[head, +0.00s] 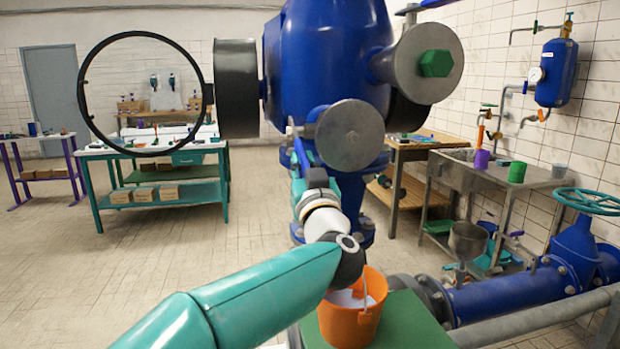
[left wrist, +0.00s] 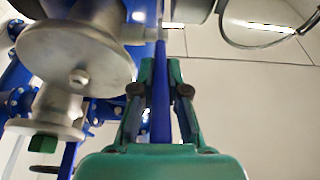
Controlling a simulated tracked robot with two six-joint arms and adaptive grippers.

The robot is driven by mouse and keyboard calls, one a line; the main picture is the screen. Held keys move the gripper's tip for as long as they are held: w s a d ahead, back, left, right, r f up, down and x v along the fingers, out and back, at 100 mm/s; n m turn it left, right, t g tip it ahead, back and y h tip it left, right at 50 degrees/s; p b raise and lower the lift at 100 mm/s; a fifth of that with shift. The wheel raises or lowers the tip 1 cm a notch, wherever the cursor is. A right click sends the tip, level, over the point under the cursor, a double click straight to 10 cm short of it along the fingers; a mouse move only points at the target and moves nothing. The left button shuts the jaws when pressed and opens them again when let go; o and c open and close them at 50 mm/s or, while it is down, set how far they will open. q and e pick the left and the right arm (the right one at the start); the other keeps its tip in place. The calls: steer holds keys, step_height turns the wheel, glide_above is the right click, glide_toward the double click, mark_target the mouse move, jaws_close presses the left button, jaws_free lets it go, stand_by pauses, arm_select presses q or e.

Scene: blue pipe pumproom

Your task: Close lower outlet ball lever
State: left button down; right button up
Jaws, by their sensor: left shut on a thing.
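The ball lever is a narrow blue bar (left wrist: 161,95) that runs up the middle of the left wrist view. My left gripper (left wrist: 161,75) has its green fingers on both sides of the bar and is shut on it. In the head view my teal left arm reaches up from the bottom, and the left gripper (head: 299,140) is in front of the big blue pump body (head: 335,50). There the lever is mostly hidden by the gripper and wrist. A round grey flange (head: 350,136) is just right of the gripper. My right gripper is not in view.
An orange bucket (head: 350,322) stands below my wrist on a green surface (head: 410,325). A blue pipe (head: 505,294) with a teal handwheel (head: 588,201) runs at the right. A large black ring (head: 83,98) sticks out left of the pump. Open floor lies at the left.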

arm_select(q)
steer(key=shift+w+f+t+y+b, duration=0.15)
steer(key=shift+w+f+t+b, duration=0.15)
steer(key=shift+f+t+b, duration=0.5)
steer(key=shift+w+f+t+y+b, duration=0.1)
steer(key=shift+w+f+t+b, duration=0.35)
steer(key=shift+b, duration=0.6)
steer(key=shift+w+f+t+y+b, duration=0.2)
steer(key=shift+f+t+b, duration=0.25)
steer(key=shift+f+b, duration=0.4)
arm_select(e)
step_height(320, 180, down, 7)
arm_select(q)
steer(key=c, duration=1.2)
jaws_free()
steer(key=shift+s+a+r, duration=0.1)
steer(key=shift+s+r, duration=0.1)
steer(key=shift+r, duration=0.05)
steer(key=v, duration=1.2)
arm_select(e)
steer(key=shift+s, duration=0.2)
